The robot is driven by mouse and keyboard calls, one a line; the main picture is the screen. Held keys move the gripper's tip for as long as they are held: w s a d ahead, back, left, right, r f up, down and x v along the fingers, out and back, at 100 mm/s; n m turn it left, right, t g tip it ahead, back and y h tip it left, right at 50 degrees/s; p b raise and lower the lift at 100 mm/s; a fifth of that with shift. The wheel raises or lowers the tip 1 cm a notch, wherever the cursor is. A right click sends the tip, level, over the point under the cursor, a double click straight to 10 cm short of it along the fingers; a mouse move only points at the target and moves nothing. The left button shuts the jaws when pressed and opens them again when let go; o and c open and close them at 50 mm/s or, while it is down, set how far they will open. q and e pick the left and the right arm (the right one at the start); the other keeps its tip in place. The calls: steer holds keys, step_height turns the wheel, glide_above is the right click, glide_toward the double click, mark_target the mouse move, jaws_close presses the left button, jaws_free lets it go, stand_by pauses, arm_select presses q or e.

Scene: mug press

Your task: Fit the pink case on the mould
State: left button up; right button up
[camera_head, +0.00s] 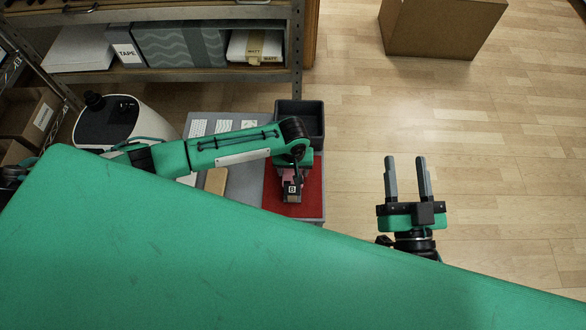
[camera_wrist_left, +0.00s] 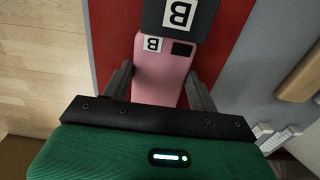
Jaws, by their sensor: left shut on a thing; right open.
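The pink case (camera_wrist_left: 158,72) is between the fingers of my left gripper (camera_wrist_left: 160,82), which is shut on it above the red mat (camera_wrist_left: 110,30). The case bears a white "B" label and a dark square. A dark grey block with a larger "B" label, seemingly the mould (camera_wrist_left: 156,14), overlaps the case's far end in the wrist view. In the head view a little pink shows beside my left gripper (camera_head: 291,172); I cannot tell how far the case sits on the block. My right gripper (camera_head: 408,162) is open and empty over the floor.
A dark grey bin (camera_head: 301,118) stands behind the red mat on the grey table (camera_head: 243,182). A tan block (camera_head: 216,180) and white-marked items lie to the left. A shelf (camera_head: 200,78) stands behind; a cardboard box (camera_head: 440,25) is at the back right. Floor is clear around my right gripper.

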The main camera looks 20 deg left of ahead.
mark_target(293, 173)
arm_select(q)
steer(key=shift+p, duration=0.6)
steer(key=shift+f, duration=0.65)
steer(key=o, duration=0.7)
steer(key=shift+r, duration=0.15)
step_height(293, 173, up, 11)
steer(key=p, duration=1.3)
stand_by(0.4)
